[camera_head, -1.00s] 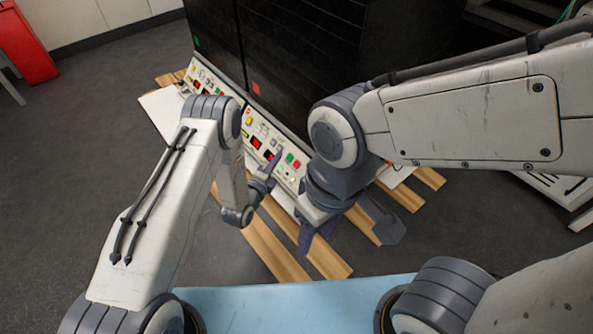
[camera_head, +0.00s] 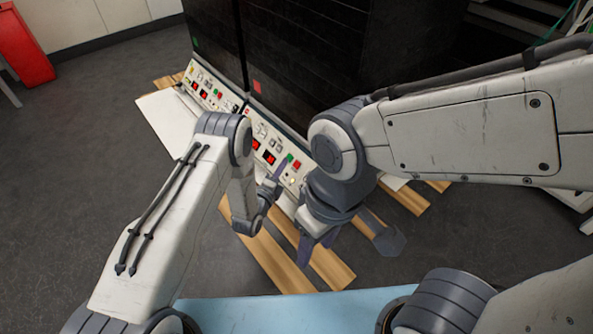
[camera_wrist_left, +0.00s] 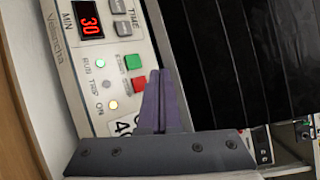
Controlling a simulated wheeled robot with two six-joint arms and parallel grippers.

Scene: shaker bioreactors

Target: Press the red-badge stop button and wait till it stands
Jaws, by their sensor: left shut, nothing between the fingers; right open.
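The black unit with the red badge (camera_head: 257,87) stands behind its control panel. The panel's red stop button (camera_head: 297,164) sits beside a green button (camera_head: 290,158). In the left wrist view the red button (camera_wrist_left: 139,85) is just left of my left gripper's fingertips (camera_wrist_left: 160,72), partly behind them; whether they touch it I cannot tell. The display (camera_wrist_left: 88,19) reads 30. The RUN lamp (camera_wrist_left: 100,63) glows green and the ON lamp (camera_wrist_left: 113,104) is lit. My left gripper (camera_head: 280,175) is shut and empty at the panel. My right gripper (camera_head: 347,243) is open, lower and to the right.
A second panel (camera_head: 208,92), left of this one, belongs to the unit with a green badge (camera_head: 195,42). Wooden slats (camera_head: 275,258) lie under the units. A light-blue surface (camera_head: 260,311) is at the front. Grey floor is clear at the left.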

